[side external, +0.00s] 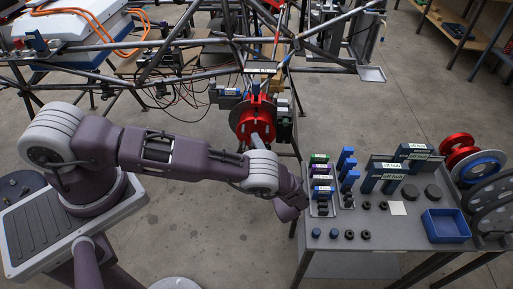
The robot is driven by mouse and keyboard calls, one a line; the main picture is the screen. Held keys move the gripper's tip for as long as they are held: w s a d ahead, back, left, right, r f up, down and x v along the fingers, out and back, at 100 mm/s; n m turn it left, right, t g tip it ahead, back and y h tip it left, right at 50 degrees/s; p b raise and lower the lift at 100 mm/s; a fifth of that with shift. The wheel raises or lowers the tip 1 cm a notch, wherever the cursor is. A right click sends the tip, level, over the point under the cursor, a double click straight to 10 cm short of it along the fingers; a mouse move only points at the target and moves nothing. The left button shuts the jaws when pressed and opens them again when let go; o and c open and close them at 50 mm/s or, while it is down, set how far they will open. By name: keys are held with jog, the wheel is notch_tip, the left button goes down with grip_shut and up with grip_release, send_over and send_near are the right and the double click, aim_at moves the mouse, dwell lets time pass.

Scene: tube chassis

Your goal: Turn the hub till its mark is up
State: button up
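The red hub (253,119) is mounted on the tube chassis (190,68), near the middle of the side external view. It is round, with a wider red disc behind a smaller front part. A short pale piece shows at its lower front, just above my arm. I cannot make out which way the hub's mark points. My gripper (291,211) is at the end of my arm, below and to the right of the hub and apart from it, beside the left edge of the grey cart. Its fingers are too small and too hidden to tell whether they are open or shut.
The grey cart (335,262) holds blue and dark labelled blocks (412,155), several small black parts and a blue bin (446,226). Red and grey wheels (462,155) stand at its right end. Loose cables (185,105) hang left of the hub. Chassis tubes surround it above.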

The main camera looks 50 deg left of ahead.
jog(key=v, duration=0.7)
jog(key=s+a+r+n+g+h, duration=0.1)
jog(key=s+r+n+g+h, duration=0.15)
jog(key=r+n, duration=0.65)
jog(key=s+a+r+n+g+h, duration=0.1)
jog(key=r+n+g+h, duration=0.25)
jog(key=r+n, duration=0.45)
jog(key=s+r+n+g+h, duration=0.15)
jog(key=r+n+h, duration=0.35)
jog(key=r, duration=0.7)
jog(key=s+d+r+n+t+h, duration=0.1)
jog(key=s+r+n+t+h, duration=0.1)
jog(key=s+r+n, duration=0.3)
jog(key=s+d+r+n+t+h, duration=0.1)
jog(key=s+r+n+t+h, duration=0.2)
jog(key=s+n, duration=1)
notch_tip(320, 180, up, 2)
jog(key=s+t, duration=0.1)
jog(key=s, duration=0.1)
jog(key=shift+s+d+r+n+h, duration=0.15)
jog(key=shift+s+d+n+h, duration=0.05)
jog(key=shift+s+n+h, duration=0.1)
